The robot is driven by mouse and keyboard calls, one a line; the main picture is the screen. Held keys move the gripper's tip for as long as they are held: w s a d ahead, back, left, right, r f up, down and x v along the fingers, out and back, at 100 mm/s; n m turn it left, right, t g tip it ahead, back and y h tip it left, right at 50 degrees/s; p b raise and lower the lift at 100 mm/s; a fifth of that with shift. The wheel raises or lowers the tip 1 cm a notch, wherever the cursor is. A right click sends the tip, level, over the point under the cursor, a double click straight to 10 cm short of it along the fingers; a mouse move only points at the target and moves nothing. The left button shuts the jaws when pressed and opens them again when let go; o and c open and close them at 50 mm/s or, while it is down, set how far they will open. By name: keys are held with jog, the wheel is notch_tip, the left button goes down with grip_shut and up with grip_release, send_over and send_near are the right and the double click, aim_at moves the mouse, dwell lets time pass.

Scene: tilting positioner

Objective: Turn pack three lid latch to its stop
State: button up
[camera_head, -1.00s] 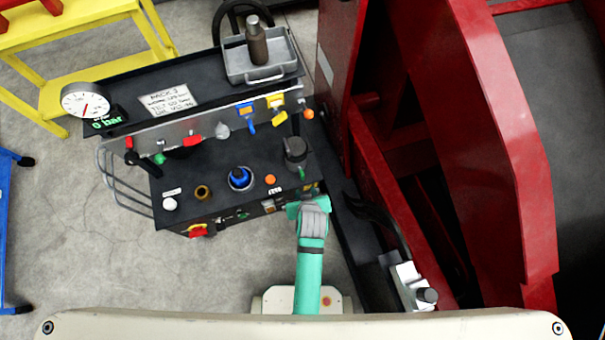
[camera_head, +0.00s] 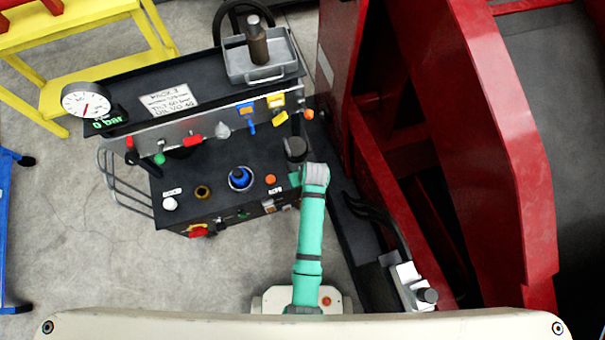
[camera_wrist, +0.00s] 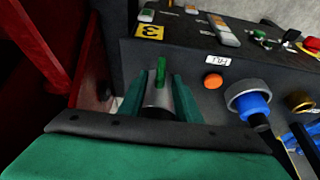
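In the wrist view a grey cylinder (camera_wrist: 158,98) with a narrow green lever (camera_wrist: 161,70) on its far end stands by a yellow label marked 3 (camera_wrist: 149,32). I take the green lever to be the pack three lid latch. My gripper (camera_wrist: 159,88) is open, its two green fingers apart on either side of the cylinder. I cannot tell whether they touch it. In the head view my wrist is over the cart's right end, beside a dark round canister (camera_head: 295,148). The arm hides the fingers and the lever there.
An orange button (camera_wrist: 213,81) and a blue-capped fitting (camera_wrist: 252,104) sit right of the fingers in the wrist view. A red steel frame (camera_head: 500,150) rises close to the right of the cart. A tray (camera_head: 262,62) holding a bottle stands at the back.

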jog(key=shift+x, duration=1.85)
jog(key=shift+c, duration=0.5)
grip_shut()
